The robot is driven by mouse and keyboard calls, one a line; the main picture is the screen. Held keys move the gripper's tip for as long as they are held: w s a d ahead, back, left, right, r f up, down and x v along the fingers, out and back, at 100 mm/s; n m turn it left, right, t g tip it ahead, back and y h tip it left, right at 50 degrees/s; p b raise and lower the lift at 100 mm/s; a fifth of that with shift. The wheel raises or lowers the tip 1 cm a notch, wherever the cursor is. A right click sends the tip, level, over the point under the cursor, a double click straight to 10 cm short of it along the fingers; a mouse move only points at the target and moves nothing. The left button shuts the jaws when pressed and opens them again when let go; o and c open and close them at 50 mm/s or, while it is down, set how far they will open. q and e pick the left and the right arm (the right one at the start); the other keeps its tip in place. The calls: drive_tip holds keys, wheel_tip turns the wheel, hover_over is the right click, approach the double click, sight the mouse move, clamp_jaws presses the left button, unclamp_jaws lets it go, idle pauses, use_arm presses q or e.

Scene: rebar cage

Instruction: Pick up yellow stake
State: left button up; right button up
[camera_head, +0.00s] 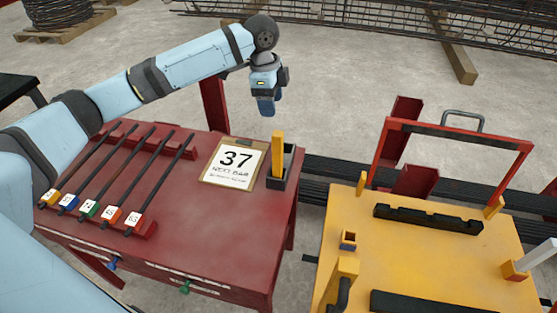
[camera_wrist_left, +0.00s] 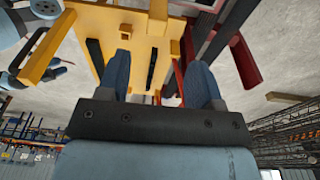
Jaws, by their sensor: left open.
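The yellow stake (camera_head: 277,153) stands upright in a black holder (camera_head: 290,158) at the right back corner of the red table. My left gripper (camera_head: 267,106) is above and behind the stake in the head view, pointing down and apart from it. In the left wrist view, the left gripper (camera_wrist_left: 162,72) has its two blue fingers spread, with nothing held between them. Yellow parts show past the fingers there, but I cannot tell whether one is the stake.
On the red table (camera_head: 205,225) are a clipboard marked 37 (camera_head: 233,163) and several dark bars with coloured number tags (camera_head: 130,180). A yellow workbench (camera_head: 410,260) with black racks stands to the right. Dark rebar (camera_head: 340,180) runs between them.

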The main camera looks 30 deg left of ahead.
sight(277, 133)
use_arm(q)
drive_tip(key=f, duration=0.4)
drive_tip(key=d+f, duration=0.1)
drive_tip(key=f, duration=0.3)
drive_tip(key=d+f, duration=0.1)
drive_tip(key=f, duration=0.3)
drive_tip(key=shift+f+b, duration=0.25)
drive_tip(key=shift+b, duration=0.15)
drive_tip(key=shift+r, duration=0.1)
clamp_jaws()
